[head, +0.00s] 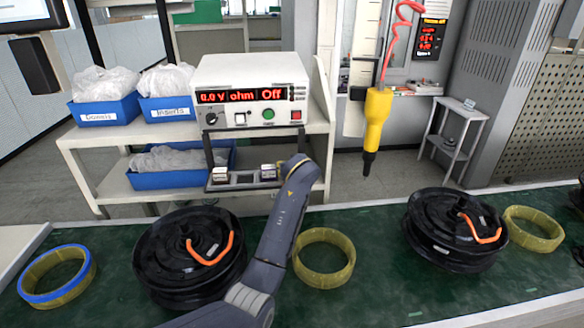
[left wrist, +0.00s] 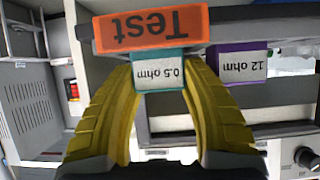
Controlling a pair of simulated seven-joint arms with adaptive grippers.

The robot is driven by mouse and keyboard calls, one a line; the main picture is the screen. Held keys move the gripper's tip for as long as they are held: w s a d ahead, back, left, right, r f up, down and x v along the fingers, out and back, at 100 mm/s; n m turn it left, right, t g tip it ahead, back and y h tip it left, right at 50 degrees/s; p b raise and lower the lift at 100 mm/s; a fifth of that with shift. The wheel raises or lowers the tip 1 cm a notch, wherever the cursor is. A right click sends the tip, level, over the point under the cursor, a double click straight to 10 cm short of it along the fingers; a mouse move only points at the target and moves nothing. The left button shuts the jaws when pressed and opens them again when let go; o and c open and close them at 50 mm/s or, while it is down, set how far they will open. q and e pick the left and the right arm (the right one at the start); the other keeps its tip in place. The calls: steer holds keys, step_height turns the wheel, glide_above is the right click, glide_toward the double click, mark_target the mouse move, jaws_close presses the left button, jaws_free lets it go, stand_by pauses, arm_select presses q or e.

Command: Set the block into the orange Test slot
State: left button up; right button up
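The teal block (left wrist: 160,72) marked 0.5 ohm is between the two yellow fingers of my left gripper (left wrist: 163,75) in the left wrist view. The fingers press along both its sides. The orange Test slot label (left wrist: 150,29) appears upside down, right against the block. How deep the block sits in the slot cannot be told. A purple block (left wrist: 238,64) marked 12 ohm is beside it, apart from the fingers. In the head view, my left arm reaches the tray (head: 240,182) below the meter, and its wrist hides most of the gripper. My right gripper is not in view.
The meter (head: 252,92) reads 0.0 V ohm Off and stands on a shelf with blue bins (head: 107,111). Two black hub motors (head: 190,255) and several yellow rings (head: 323,258) lie on the green bench. A yellow screwdriver (head: 376,118) hangs at the right.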

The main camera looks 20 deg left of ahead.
arm_select(q)
steer(key=shift+o, duration=0.6)
steer(key=shift+r, duration=0.25)
steer(key=v, duration=0.7)
steer(key=shift+s, duration=0.25)
steer(key=shift+d, duration=0.1)
steer(key=shift+r, duration=0.1)
stand_by(0.6)
